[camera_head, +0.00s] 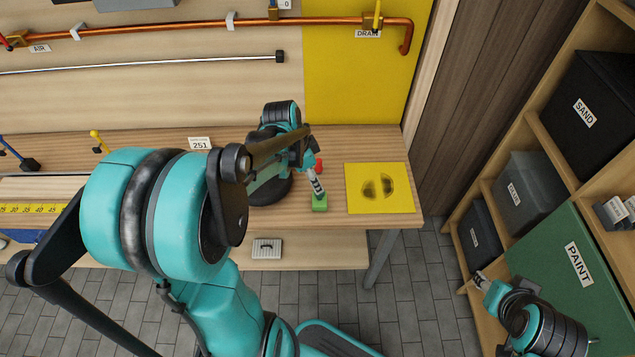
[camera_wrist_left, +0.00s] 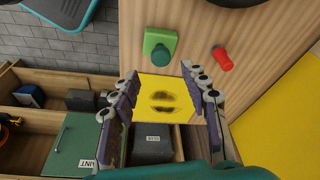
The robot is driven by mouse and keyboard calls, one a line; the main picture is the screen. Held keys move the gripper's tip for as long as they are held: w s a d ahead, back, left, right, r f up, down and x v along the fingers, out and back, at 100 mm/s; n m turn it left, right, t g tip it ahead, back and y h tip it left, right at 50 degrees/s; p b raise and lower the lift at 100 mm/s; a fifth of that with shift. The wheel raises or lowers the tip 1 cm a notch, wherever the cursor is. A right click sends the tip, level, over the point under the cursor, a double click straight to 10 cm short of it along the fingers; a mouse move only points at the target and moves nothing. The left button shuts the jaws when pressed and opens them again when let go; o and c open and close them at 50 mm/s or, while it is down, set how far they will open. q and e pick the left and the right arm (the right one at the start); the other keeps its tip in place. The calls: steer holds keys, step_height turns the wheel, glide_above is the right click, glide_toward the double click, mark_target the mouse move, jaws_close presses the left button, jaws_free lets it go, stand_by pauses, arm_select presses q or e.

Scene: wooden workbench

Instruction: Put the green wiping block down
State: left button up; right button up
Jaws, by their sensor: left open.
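The green wiping block (camera_head: 319,204) rests on the wooden bench near its front edge, left of the yellow sheet with dark smudges (camera_head: 355,201). In the left wrist view the block (camera_wrist_left: 152,36) shows a round green knob and lies beyond the fingertips. My left gripper (camera_head: 317,188) is just above the block in the head view; in the wrist view its fingers (camera_wrist_left: 158,75) are spread with nothing between them. Whether a finger touches the block cannot be told. My right gripper (camera_head: 479,277) is away at the lower right by the shelves, its jaws too small to judge.
A small red object (camera_head: 319,165) stands just behind the block and also shows in the wrist view (camera_wrist_left: 222,60). Shelves with dark bins (camera_head: 530,183) and a green paint panel (camera_head: 570,262) stand at the right. A copper pipe (camera_head: 200,26) runs along the back wall.

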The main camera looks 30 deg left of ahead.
arm_select(q)
steer(key=s+d+r+n+t+y, duration=0.1)
steer(key=s+d+r+n+t, duration=0.3)
steer(key=s+d+r+n, duration=0.3)
steer(key=shift+s+d+r+t+y+p, duration=0.45)
steer(key=shift+s+d+r, duration=0.6)
steer(key=shift+d, duration=1.4)
steer(key=shift+s+f, duration=0.1)
steer(key=shift+f, duration=0.05)
